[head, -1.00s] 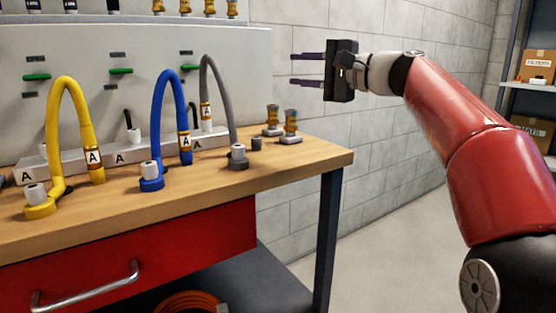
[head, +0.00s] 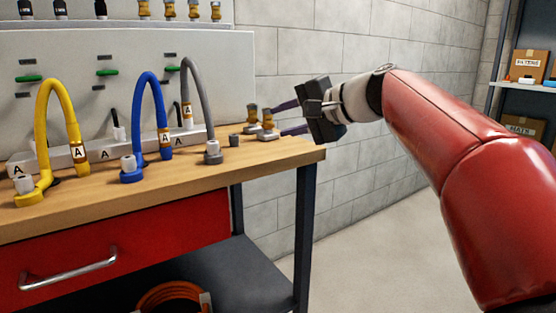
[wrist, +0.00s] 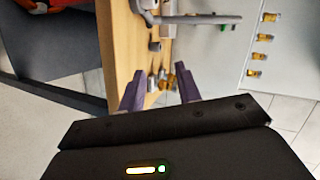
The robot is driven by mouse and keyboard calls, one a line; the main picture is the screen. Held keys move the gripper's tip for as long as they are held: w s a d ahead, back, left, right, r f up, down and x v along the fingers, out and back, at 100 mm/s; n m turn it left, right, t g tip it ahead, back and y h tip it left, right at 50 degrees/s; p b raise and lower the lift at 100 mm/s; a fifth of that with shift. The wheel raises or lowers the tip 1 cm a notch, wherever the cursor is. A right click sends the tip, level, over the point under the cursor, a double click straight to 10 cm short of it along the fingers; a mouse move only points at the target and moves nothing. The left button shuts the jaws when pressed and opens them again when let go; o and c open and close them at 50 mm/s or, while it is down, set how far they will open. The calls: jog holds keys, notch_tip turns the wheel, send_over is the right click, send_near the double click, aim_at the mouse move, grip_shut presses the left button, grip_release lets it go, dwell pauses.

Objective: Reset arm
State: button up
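My gripper (head: 279,121) is at the right end of the workbench, at the end of my red arm. Its two dark purple fingers point left toward the bench. In the head view the fingers overlap the small brass-topped fittings (head: 266,120) at the bench's back right corner. In the wrist view these fittings (wrist: 170,80) show close by the fingers; I cannot tell whether they touch.
The wooden bench (head: 230,165) carries a yellow hose (head: 44,130), a blue hose (head: 137,110) and a grey hose (head: 201,95), arched between fittings and a labelled block. A grey panel (head: 215,70) stands behind. A shelf (head: 515,88) with boxes is far right; floor between is clear.

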jog(key=s+d+f+n+g+h+p, duration=0.1)
jog(key=s+d+f+n+h, duration=0.2)
jog(key=s+f, duration=1.1)
jog(key=s+d+f+n+g+h, duration=0.2)
jog(key=s+d+f+h, duration=0.5)
jog(key=s+d+f, duration=0.3)
jog(key=s+f, duration=0.4)
jog(key=shift+d+f+n+h+p, duration=0.2)
jog(key=shift+f+n+h+p, duration=0.15)
jog(key=shift+n+h+p, duration=0.05)
